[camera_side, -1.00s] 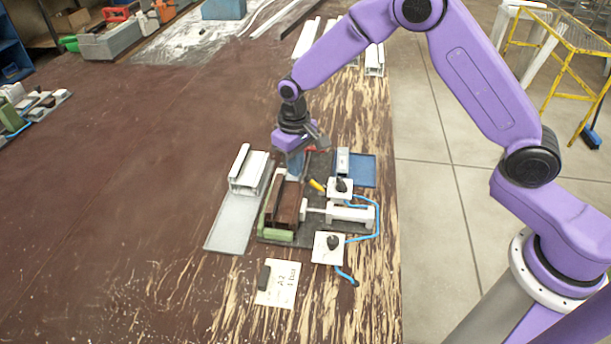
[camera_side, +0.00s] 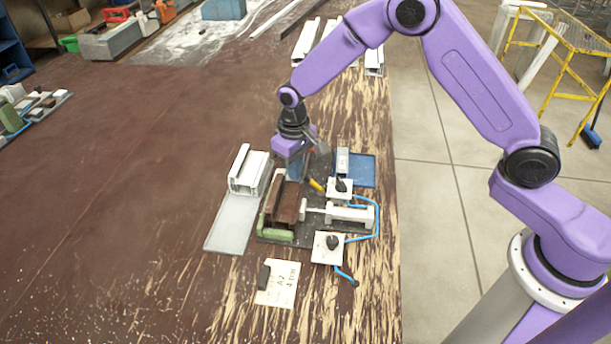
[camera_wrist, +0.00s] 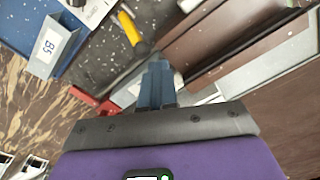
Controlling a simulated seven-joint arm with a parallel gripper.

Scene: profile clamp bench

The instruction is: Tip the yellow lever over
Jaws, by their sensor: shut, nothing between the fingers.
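The yellow lever (camera_side: 316,185) sits on the dark clamp plate, just right of the brown profile block and left of the upper white valve box. In the wrist view the yellow lever (camera_wrist: 130,28) shows at the top left, with a dark end toward the middle. My gripper (camera_side: 296,176) is low over the back end of the clamp, a little left of the lever. Its blue fingers (camera_wrist: 157,82) are shut and empty, and in the wrist view a gap separates them from the lever. The brown profile (camera_side: 287,202) lies in the clamp.
A white cylinder (camera_side: 350,214) and a blue hose (camera_side: 378,222) are right of the profile. A blue tray (camera_side: 364,172) stands behind. A red part (camera_wrist: 92,104) is close to the fingers in the wrist view. A grey rail with a white profile (camera_side: 248,172) is at left.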

